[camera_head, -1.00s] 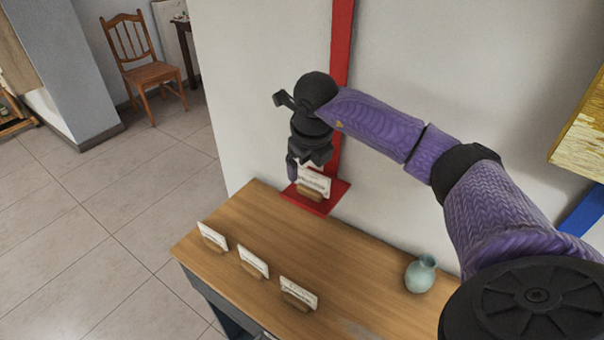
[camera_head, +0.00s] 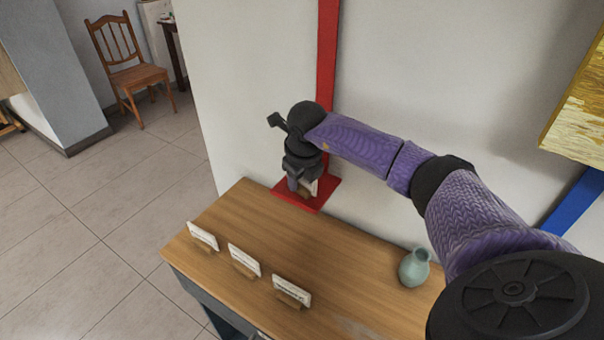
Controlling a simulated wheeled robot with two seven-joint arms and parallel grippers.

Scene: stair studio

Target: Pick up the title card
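A white title card (camera_head: 314,188) in a small wooden holder stands on a red base plate (camera_head: 290,200) at the back left of the table. My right gripper (camera_head: 304,188) is pointed down at this card, its fingers low around or beside it. The gripper hides most of the card, so I cannot tell whether the fingers touch it. Several more cards in wooden holders stand along the table's front: a left one (camera_head: 203,236), a middle one (camera_head: 244,261) and a right one (camera_head: 292,291). My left gripper is not in view.
The wooden table (camera_head: 240,210) has clear room between the front cards and the red plate. A pale green vase (camera_head: 414,267) stands at the right. A red post (camera_head: 327,70) rises behind the gripper along the wall. A chair (camera_head: 135,70) stands far off at the left.

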